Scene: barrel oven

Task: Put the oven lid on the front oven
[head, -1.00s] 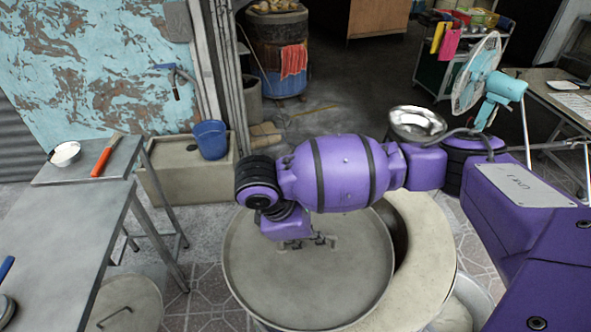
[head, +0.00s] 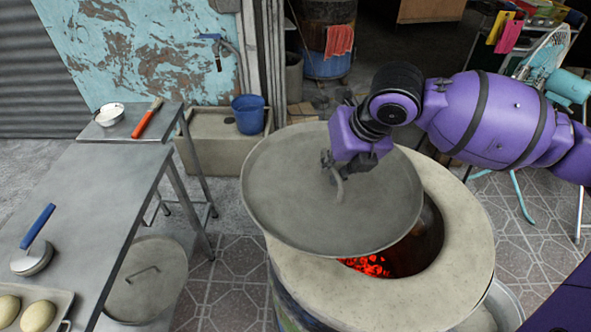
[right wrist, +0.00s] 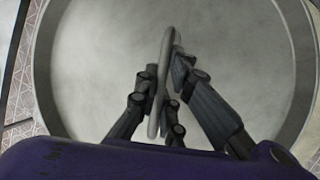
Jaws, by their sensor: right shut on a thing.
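The oven lid (head: 290,205) is a round grey metal disc with a raised rim and a bar handle (head: 338,186). My right gripper (head: 333,172) is shut on this handle; the right wrist view shows the fingers (right wrist: 165,90) on both sides of the handle bar (right wrist: 163,75). The front oven (head: 465,225) is a barrel with a wide pale rim. The lid is over the back left part of its mouth, leaving glowing red coals (head: 368,265) visible at the front right. I cannot tell whether the lid touches the rim. My left gripper is not in view.
A metal table (head: 90,200) stands at the left with a tray of dough (head: 55,300) and a blue-handled tool (head: 38,228). A second lid (head: 145,285) lies below, beside the table. A blue bucket (head: 248,115) and another barrel (head: 325,70) stand behind.

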